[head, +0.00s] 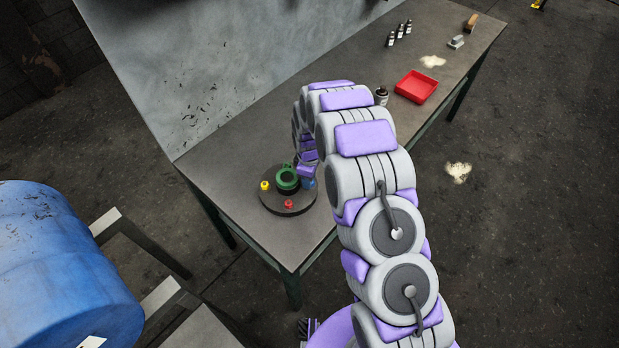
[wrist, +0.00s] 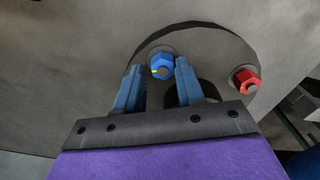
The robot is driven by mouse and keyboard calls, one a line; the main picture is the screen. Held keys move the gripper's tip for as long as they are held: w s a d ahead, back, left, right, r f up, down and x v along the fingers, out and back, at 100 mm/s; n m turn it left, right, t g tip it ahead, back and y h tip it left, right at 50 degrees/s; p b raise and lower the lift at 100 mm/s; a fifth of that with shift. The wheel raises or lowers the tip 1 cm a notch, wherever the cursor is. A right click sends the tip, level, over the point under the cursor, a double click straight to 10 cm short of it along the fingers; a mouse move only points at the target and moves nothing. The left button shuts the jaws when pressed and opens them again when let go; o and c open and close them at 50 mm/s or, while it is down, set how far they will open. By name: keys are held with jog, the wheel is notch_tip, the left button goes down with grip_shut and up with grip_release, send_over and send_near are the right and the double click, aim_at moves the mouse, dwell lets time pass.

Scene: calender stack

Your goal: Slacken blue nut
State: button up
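The blue nut (wrist: 162,66) sits on a round dark plate (wrist: 215,50) in the wrist view. My gripper (wrist: 158,68) is open, with its two blue fingers apart. The nut shows between the fingertips, with a gap on each side; I cannot tell how far the fingertips are from it in depth. In the head view, the blue nut (head: 309,183) shows at the right of the plate (head: 272,201), close to the end of my arm. My fingers are not clear there.
A red nut (wrist: 246,80) sits right of the blue one. In the head view, a yellow nut (head: 265,185) and a green ring-shaped part (head: 287,179) share the plate. A red tray (head: 416,87), a dark jar (head: 381,97) and small bottles (head: 400,32) stand along the workbench (head: 240,150).

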jog(key=shift+o, duration=1)
jog(key=shift+s, duration=0.1)
notch_tip(320, 180, up, 17)
jog(key=shift+p, duration=0.3)
jog(key=shift+a+r, duration=0.1)
